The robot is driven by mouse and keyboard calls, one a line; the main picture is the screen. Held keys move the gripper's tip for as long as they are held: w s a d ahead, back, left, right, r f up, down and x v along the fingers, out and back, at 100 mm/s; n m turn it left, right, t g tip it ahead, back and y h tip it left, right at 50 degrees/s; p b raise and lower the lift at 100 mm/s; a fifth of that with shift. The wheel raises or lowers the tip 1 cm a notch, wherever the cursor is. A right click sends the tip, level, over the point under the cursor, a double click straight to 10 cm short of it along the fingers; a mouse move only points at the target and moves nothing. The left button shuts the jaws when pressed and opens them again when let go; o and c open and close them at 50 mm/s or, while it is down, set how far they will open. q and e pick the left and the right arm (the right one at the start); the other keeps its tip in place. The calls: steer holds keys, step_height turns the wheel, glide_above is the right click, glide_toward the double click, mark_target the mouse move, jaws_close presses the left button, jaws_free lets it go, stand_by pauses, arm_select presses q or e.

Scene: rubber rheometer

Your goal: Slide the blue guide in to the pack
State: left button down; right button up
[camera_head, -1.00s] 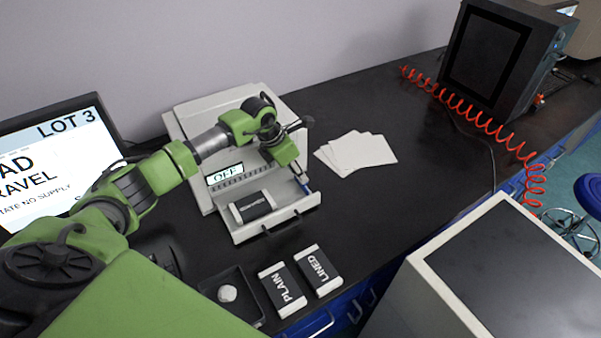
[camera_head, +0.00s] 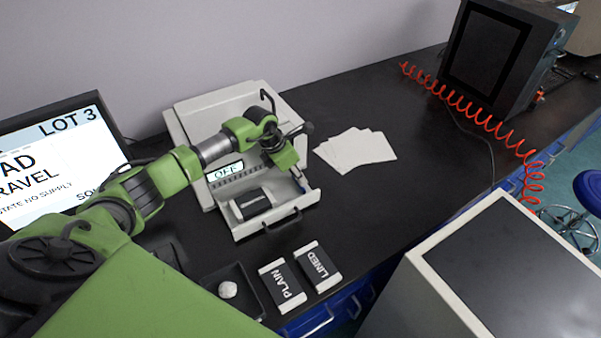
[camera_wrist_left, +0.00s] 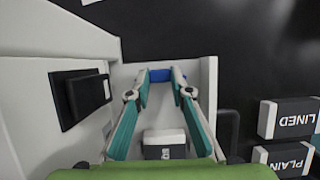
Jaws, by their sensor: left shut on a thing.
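The blue guide (camera_wrist_left: 160,75) shows in the left wrist view as a short blue bar at the far end of the drawer. My left gripper (camera_wrist_left: 162,82) has its fingertips at the two sides of this bar and is shut on it. In the head view my left gripper (camera_head: 302,184) is low at the drawer's right end. The pack (camera_head: 252,203), dark with pale ends, lies at the left of the open drawer (camera_head: 285,224). In the left wrist view the pack (camera_wrist_left: 165,137) lies between the finger bases, apart from the guide. My right gripper is not in view.
The white machine (camera_head: 188,124) behind the drawer has a display reading OFF (camera_head: 225,171). PLAIN (camera_head: 283,286) and LINED (camera_head: 318,267) packs and a dark tray (camera_head: 255,302) with a white lump (camera_head: 228,289) lie in front. White sheets (camera_head: 355,150) lie to the right.

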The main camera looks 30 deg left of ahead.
arm_select(q)
steer(key=s+a, duration=0.1)
steer(key=s, duration=0.1)
steer(key=s+a, duration=0.1)
steer(key=s, duration=0.1)
steer(key=s+a, duration=0.1)
steer(key=s, duration=0.1)
steer(key=shift+s+a+p, duration=0.1)
steer(key=shift+a+p, duration=0.2)
steer(key=shift+p, duration=0.05)
steer(key=c, duration=2.1)
jaws_free()
steer(key=v, duration=1.2)
steer(key=shift+c, duration=0.3)
